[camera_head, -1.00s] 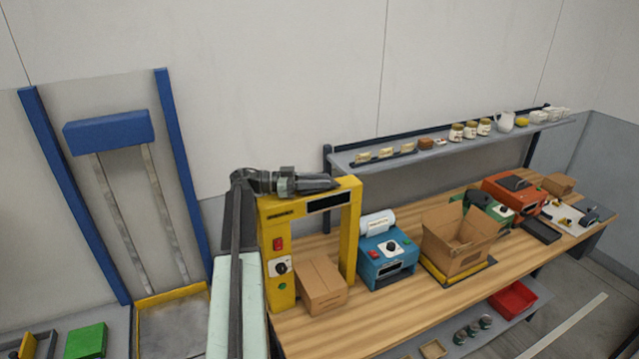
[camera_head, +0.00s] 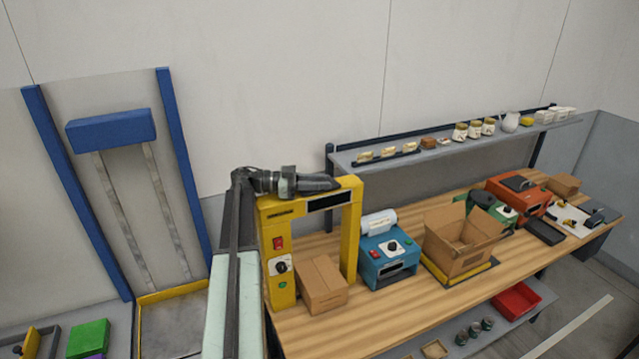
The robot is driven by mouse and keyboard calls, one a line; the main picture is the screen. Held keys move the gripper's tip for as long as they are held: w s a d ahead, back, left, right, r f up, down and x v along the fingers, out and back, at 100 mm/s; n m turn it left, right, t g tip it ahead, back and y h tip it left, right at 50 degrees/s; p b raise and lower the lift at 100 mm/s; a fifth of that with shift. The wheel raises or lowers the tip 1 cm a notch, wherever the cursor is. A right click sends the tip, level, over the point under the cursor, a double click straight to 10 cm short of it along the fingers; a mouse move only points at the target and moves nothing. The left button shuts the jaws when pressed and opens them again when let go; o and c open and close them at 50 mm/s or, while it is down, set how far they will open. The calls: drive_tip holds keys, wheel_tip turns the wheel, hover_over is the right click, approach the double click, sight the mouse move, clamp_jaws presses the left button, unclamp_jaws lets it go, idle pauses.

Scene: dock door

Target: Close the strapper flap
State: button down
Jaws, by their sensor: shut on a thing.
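The yellow strapper (camera_head: 276,250) is an arch at the left end of the wooden bench, with a dark slot (camera_head: 328,199) high on its front. My gripper (camera_head: 322,184) lies along the top beam of the arch, its dark jaws pointing right. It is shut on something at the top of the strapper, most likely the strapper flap. The jaws cover that spot, so the flap and its angle cannot be made out. A closed cardboard box (camera_head: 322,286) sits in front of the arch opening.
A blue machine (camera_head: 389,264), an open carton (camera_head: 457,249) and a red machine (camera_head: 520,201) stand right along the bench. A shelf (camera_head: 400,157) with jars runs behind. A blue-framed dock door (camera_head: 110,130) is at left.

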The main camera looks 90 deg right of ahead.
drive_tip(key=c, duration=1.2)
unclamp_jaws()
drive_tip(key=shift+w, duration=0.15)
drive_tip(key=shift+c, duration=0.2)
drive_tip(key=w, duration=0.7)
drive_tip(key=shift+w+r, duration=0.15)
drive_tip(key=shift+w, duration=0.15)
